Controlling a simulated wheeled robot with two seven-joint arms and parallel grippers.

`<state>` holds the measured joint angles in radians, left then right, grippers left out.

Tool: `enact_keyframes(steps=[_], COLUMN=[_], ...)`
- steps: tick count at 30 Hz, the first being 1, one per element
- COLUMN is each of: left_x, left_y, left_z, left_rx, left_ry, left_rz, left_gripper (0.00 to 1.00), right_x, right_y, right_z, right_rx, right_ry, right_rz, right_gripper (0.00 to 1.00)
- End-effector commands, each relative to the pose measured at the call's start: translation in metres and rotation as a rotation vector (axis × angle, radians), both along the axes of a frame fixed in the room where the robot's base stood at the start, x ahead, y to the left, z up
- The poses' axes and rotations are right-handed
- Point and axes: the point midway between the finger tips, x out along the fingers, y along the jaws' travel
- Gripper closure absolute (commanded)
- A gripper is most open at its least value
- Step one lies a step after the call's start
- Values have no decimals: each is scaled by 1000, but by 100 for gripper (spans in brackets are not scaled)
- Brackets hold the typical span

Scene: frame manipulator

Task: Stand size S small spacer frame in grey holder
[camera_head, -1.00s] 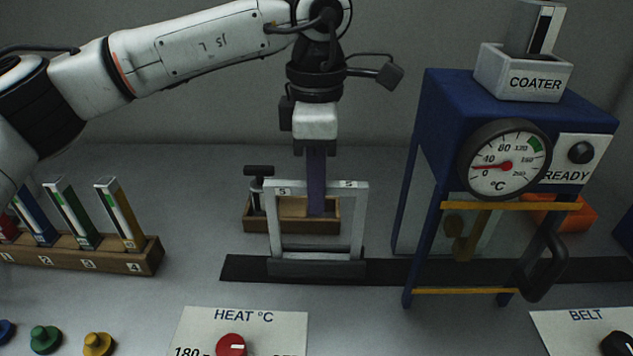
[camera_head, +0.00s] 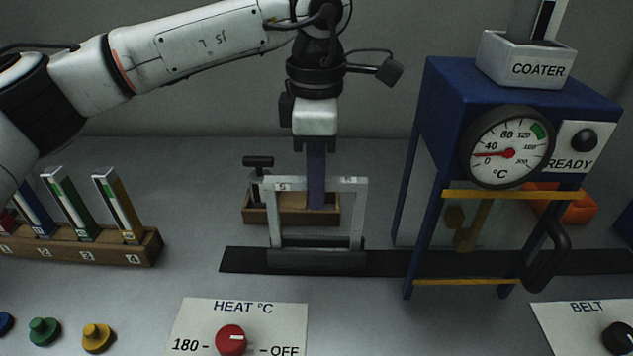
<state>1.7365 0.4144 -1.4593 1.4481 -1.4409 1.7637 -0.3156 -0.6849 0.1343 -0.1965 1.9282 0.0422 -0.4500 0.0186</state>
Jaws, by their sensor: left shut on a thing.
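A light grey rectangular frame (camera_head: 359,215) with an S at each top corner stands upright in a dark grey holder (camera_head: 317,261) on the black belt. My left gripper (camera_head: 316,143) points down behind the frame and is shut on a purple bar (camera_head: 316,165). The bar hangs upright; its lower end shows through the frame opening, at a wooden tray (camera_head: 262,213). I cannot tell whether the bar touches the tray floor. My right gripper is not in view.
A wooden rack (camera_head: 100,247) of coloured numbered strips stands at left. The blue coater (camera_head: 520,95) with its dial rises over the belt (camera_head: 390,263) at right. A heat panel (camera_head: 200,325) and coloured buttons lie in front. An orange box (camera_head: 578,208) sits behind the coater.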

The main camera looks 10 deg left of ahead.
Motion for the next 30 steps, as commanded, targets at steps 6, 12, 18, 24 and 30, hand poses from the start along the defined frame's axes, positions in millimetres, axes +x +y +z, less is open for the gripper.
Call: enact_keyframes(steps=[6, 12, 18, 24, 30], left_x=[0, 0, 0, 0, 0], left_y=[0, 0, 0, -1, -1], left_z=[-1, -1, -1, 25, 67], left_rx=[0, 0, 0, -2, -2], left_ry=[2, 2, 2, -1, -1], left_rz=[0, 0, 0, 0, 0], left_gripper=[80, 66, 66, 66, 66], right_x=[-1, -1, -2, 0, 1], right_y=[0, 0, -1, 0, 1], right_z=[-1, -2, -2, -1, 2], right_rx=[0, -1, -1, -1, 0], right_ry=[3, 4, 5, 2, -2], right_rz=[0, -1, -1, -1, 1], right_gripper=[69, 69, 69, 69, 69])
